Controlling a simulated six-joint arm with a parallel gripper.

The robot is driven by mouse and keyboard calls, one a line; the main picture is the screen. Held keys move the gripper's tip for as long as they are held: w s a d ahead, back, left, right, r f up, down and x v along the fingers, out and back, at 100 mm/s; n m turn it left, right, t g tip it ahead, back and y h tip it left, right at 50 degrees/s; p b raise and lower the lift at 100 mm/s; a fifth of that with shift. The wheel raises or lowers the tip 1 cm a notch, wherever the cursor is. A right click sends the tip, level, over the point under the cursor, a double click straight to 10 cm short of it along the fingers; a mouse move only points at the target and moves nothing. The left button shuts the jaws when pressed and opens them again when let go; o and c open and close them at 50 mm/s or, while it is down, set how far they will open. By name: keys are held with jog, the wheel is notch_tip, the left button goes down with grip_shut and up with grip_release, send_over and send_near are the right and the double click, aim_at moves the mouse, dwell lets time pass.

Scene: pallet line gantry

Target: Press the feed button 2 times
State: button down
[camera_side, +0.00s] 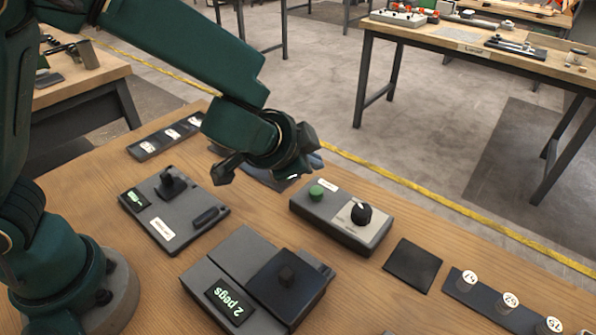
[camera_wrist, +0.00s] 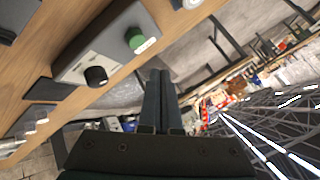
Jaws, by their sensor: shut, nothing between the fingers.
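The feed button is a green round button (camera_side: 316,193) on a grey control box (camera_side: 340,220), beside a black knob (camera_side: 361,213). In the side view my gripper is at the dark end of my arm, above and behind the box; its fingertips are hard to make out there. In the wrist view my gripper (camera_wrist: 160,73) is shut and empty, fingers side by side. The green button (camera_wrist: 135,38) shows left of and beyond the fingertips there, with the knob (camera_wrist: 96,76) further left. I see no contact between fingers and button.
A grey panel with a small black lever (camera_side: 172,183) lies left. A black square pad (camera_side: 412,263) and a strip of numbered white pegs (camera_side: 510,302) lie right.

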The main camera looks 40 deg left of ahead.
jog(key=shift+r, duration=0.9)
jog(key=shift+w+a+r, duration=0.1)
jog(key=shift+a, duration=0.1)
jog(key=s+a+r+n+y, duration=0.1)
jog(key=s+a+r+n, duration=0.2)
jog(key=a+r, duration=0.25)
jog(key=s+a+r+n+y, duration=0.1)
jog(key=s+a+r+n, duration=0.3)
jog(key=a, duration=0.2)
jog(key=s+d+f+g+h, duration=0.1)
jog(key=s+f, duration=0.1)
jog(key=s, duration=0.4)
jog(key=s+d+f+n+g+h, duration=0.1)
jog(key=s+f+g+h, duration=0.1)
jog(key=s, duration=0.5)
jog(key=shift+s+d+f+g, duration=0.15)
jog(key=shift+d+f+g, duration=0.2)
jog(key=shift+f, duration=0.1)
